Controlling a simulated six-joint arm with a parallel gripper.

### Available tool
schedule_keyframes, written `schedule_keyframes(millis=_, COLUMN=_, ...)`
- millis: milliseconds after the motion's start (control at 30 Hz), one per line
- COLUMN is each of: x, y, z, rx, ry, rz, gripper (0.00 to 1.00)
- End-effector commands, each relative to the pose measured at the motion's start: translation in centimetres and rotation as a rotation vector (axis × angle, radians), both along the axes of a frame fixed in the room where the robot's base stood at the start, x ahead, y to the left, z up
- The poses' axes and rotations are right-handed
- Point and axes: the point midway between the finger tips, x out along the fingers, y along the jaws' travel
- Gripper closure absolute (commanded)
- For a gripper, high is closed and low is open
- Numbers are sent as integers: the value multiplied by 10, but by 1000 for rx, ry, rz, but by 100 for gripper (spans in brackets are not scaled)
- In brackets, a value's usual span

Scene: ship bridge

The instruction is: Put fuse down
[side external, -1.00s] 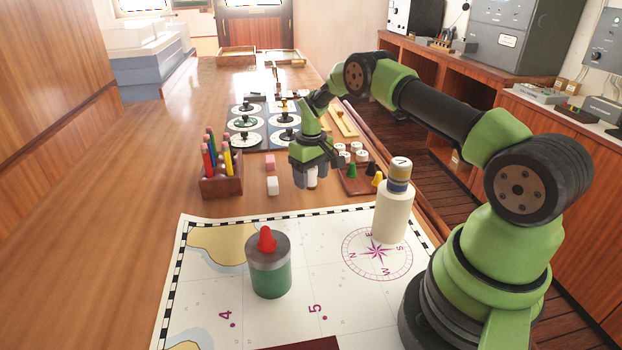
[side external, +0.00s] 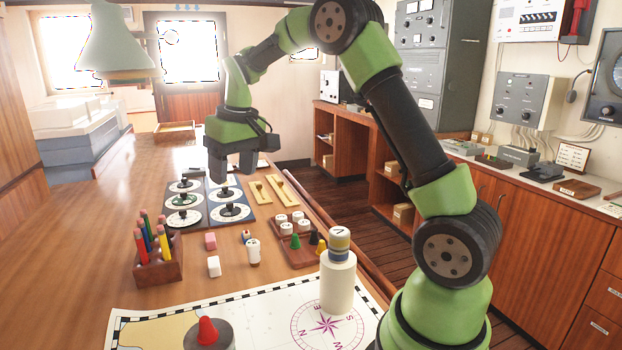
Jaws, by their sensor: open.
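The fuse, which I take to be the small white cylinder with a darker base (side external: 253,252), stands upright on the wooden table, apart from my gripper. My gripper (side external: 232,172) is open and empty, raised well above the table, with its fingers pointing down.
A wooden tray of pieces (side external: 300,256) is to the right. A white bottle (side external: 338,283) and a red-topped can (side external: 208,336) stand on the chart (side external: 262,312).

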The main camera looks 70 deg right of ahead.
Motion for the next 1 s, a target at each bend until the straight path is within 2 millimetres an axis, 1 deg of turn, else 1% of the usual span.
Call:
schedule_keyframes(millis=33, x=-14, y=16, z=22, rx=3, ry=-43, rz=-2, gripper=41)
schedule_keyframes(millis=100, x=-33, y=35, z=44, rx=15, ry=-93, rz=-12, gripper=41)
schedule_keyframes(millis=167, x=-53, y=51, z=58, rx=30, ry=-135, rz=-20, gripper=41)
schedule_keyframes(millis=200, x=-67, y=61, z=67, rx=40, ry=-162, rz=-26, gripper=41)
schedule_keyframes(millis=267, x=-88, y=75, z=76, rx=57, ry=-204, rz=-35, gripper=41)
schedule_keyframes(millis=300, x=-103, y=83, z=81, rx=71, ry=-231, rz=-41, gripper=41)
schedule_keyframes(millis=367, x=-126, y=95, z=85, rx=93, ry=-271, rz=-50, gripper=41)
schedule_keyframes(millis=400, x=-141, y=102, z=86, rx=108, ry=-295, rz=-56, gripper=41)
schedule_keyframes(millis=500, x=-174, y=115, z=83, rx=146, ry=-351, rz=-69, gripper=41)
schedule_keyframes(millis=600, x=-198, y=123, z=76, rx=180, ry=-392, rz=-81, gripper=41)
schedule_keyframes(millis=700, x=-213, y=128, z=69, rx=206, ry=-415, rz=-89, gripper=41)
schedule_keyframes(millis=767, x=-218, y=129, z=66, rx=213, ry=-424, rz=-92, gripper=41)
schedule_keyframes(millis=1000, x=-221, y=130, z=64, rx=220, ry=-427, rz=-96, gripper=41)
